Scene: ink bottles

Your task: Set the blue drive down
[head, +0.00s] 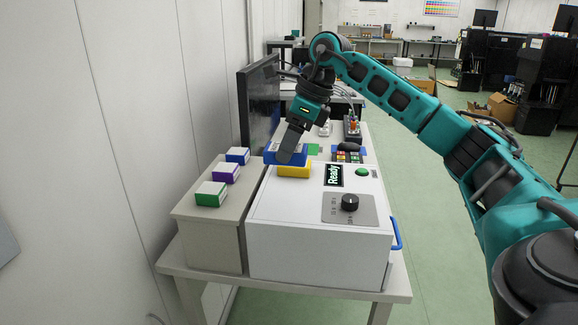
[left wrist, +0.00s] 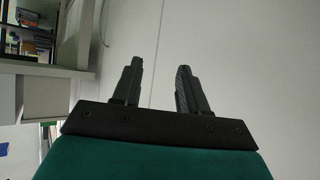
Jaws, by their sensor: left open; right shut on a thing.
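My right gripper (head: 290,143) is shut on the blue drive (head: 271,157), a flat block with a pale top. It holds the drive just above or against a yellow block (head: 294,172) at the back left of the white machine's top; I cannot tell whether the two touch. The gripper's fingers hide part of the drive. A smaller blue-sided block (head: 238,155) stands on the beige box to the left. My left gripper (left wrist: 160,66) shows only in the left wrist view; it is open and empty, facing a plain wall.
The white machine (head: 310,249) has a "Ready" display (head: 334,175), a green button (head: 362,172) and a black knob (head: 350,202). The beige box (head: 212,240) bears purple (head: 226,173) and green (head: 211,194) blocks. A dark monitor (head: 259,100) stands behind.

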